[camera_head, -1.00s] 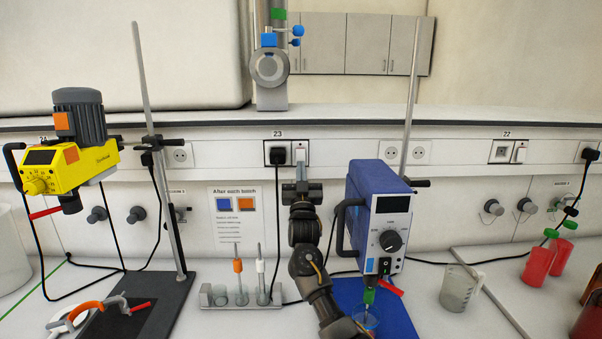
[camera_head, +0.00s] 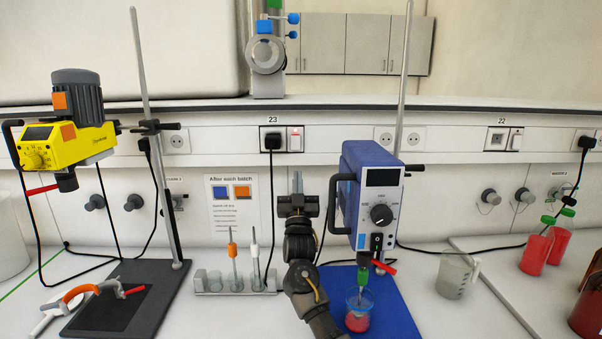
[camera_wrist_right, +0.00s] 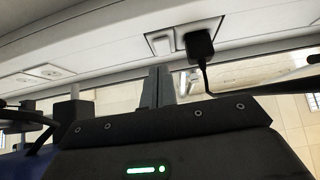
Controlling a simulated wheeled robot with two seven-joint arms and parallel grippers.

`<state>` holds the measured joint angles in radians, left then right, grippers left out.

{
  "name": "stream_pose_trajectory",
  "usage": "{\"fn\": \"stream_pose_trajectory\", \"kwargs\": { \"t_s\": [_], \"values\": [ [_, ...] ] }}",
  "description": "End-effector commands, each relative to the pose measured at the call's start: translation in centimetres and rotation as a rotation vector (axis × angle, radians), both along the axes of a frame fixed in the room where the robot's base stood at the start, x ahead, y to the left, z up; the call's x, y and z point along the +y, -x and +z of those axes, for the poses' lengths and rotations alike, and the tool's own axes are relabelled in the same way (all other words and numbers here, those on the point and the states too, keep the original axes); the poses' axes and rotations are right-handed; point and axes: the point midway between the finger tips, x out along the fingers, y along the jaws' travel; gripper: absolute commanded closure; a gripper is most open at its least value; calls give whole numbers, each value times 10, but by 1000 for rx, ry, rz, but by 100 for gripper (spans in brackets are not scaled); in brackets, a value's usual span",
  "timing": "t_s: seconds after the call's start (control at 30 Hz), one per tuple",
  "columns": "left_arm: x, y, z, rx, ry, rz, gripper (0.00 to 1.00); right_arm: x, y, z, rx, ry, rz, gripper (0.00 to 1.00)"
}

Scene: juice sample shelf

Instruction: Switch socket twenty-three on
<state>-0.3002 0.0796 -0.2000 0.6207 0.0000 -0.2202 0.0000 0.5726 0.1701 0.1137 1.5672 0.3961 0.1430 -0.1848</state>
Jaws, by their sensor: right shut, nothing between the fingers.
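Socket twenty-three (camera_head: 283,146) is in the wall panel under the label 23. A black plug (camera_head: 271,142) sits in its left half, and a white rocker switch (camera_head: 295,141) is at its right. The switch's top looks faintly reddish, but its tilt is too small to tell. My right gripper (camera_head: 297,183) is shut and empty, pointing up below the switch and apart from it. In the right wrist view its fingers (camera_wrist_right: 157,86) are together, with the switch (camera_wrist_right: 160,43) and plug (camera_wrist_right: 200,46) beyond them. My left gripper is not in view.
A blue stirrer (camera_head: 372,200) on a stand is close right of my right gripper. The plug's black cable hangs left of it, near a rack (camera_head: 235,288). A yellow stirrer (camera_head: 62,145) stands at left. Socket 22 (camera_head: 504,141) is farther right.

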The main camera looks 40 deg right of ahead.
Motion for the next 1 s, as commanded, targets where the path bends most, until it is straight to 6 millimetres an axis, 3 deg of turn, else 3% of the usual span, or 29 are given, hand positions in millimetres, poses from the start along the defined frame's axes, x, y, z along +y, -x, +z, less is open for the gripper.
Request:
{"fn": "stream_pose_trajectory", "kwargs": {
  "t_s": [0.2, 0.87, 1.0],
  "values": [
    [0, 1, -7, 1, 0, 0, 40, 17, 1, -17, 2, 0, 9, 100],
    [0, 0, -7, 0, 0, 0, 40, 21, 0, -18, 3, 1, 14, 100],
    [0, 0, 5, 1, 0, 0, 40, 32, -2, -22, 44, 19, 29, 100]
  ]
}}
